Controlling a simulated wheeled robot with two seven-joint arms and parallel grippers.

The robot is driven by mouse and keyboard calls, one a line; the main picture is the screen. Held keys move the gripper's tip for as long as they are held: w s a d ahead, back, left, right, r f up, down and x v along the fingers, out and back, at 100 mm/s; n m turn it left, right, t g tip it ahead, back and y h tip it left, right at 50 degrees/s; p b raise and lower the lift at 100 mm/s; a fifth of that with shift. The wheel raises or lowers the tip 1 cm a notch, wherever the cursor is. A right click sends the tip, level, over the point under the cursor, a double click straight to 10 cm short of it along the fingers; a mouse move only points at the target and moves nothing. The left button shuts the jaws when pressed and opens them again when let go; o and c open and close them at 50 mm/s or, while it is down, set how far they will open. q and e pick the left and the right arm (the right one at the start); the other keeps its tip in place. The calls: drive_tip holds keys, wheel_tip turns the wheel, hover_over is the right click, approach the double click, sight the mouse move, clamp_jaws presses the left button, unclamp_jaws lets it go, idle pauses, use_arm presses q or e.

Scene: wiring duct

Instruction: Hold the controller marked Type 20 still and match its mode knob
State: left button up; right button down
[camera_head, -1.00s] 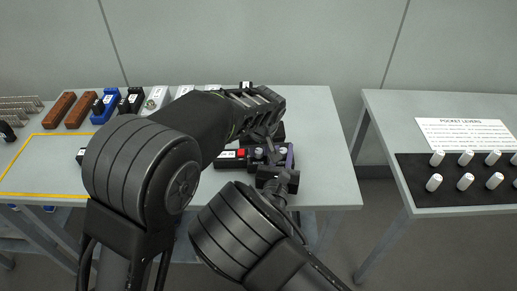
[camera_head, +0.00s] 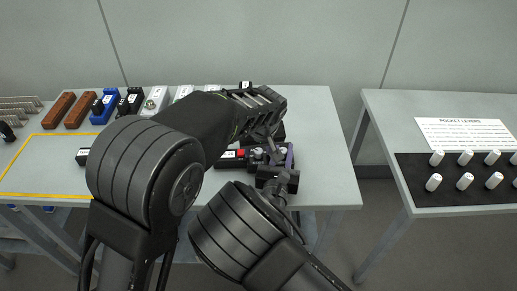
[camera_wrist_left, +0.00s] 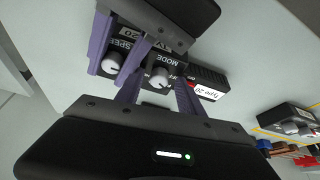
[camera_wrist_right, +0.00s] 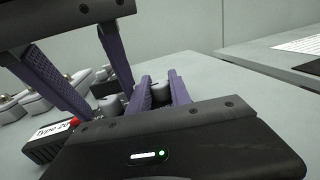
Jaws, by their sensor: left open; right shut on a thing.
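The controller marked Type 20 (camera_head: 228,154) lies near the work table's right front, black with a red button; its label also shows in the left wrist view (camera_wrist_left: 207,92). My left gripper (camera_wrist_left: 158,90) is open, its purple fingers on either side of the mode knob (camera_wrist_left: 159,77), a pale round knob. My right gripper (camera_wrist_right: 160,88) is shut on the controller at its speed-knob end; the speed knob (camera_wrist_left: 112,63) shows between its fingers. I cannot tell whether they press the knob or the body. The mode knob's pointer is too small to read.
More devices, among them a blue one (camera_head: 105,105) and brown ones (camera_head: 81,110), stand along the table's back edge. Another table (camera_head: 385,105) on the right holds white levers (camera_head: 465,181).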

use_arm(q)
drive_tip(key=shift+m, duration=0.3)
drive_tip(key=m+h, duration=0.1)
drive_tip(key=m, duration=0.2)
drive_tip(key=shift+a+h, duration=0.15)
drive_tip(key=shift+h, duration=0.15)
drive_tip(key=m+h, duration=0.1)
drive_tip(key=m, duration=0.2)
drive_tip(key=shift+a+m, duration=0.15)
drive_tip(key=shift+m, duration=0.15)
drive_tip(key=m, duration=0.2)
drive_tip(key=m+g+h, duration=0.1)
drive_tip(key=m, duration=0.1)
drive_tip(key=m+g+h, duration=0.1)
drive_tip(key=m, duration=0.1)
drive_tip(key=shift+w+a, duration=0.15)
drive_tip(key=shift+w, duration=0.1)
drive_tip(key=s+a+r+n, duration=0.1)
drive_tip(key=a+r+n, duration=0.1)
drive_tip(key=r+n, duration=0.4)
drive_tip(key=s+a+r+n, duration=0.1)
drive_tip(key=r+n, duration=0.5)
drive_tip(key=n, duration=0.4)
drive_tip(key=shift+s+a+n+g, duration=0.25)
drive_tip(key=shift+a+n+g, duration=0.05)
drive_tip(key=shift+a+n, duration=0.1)
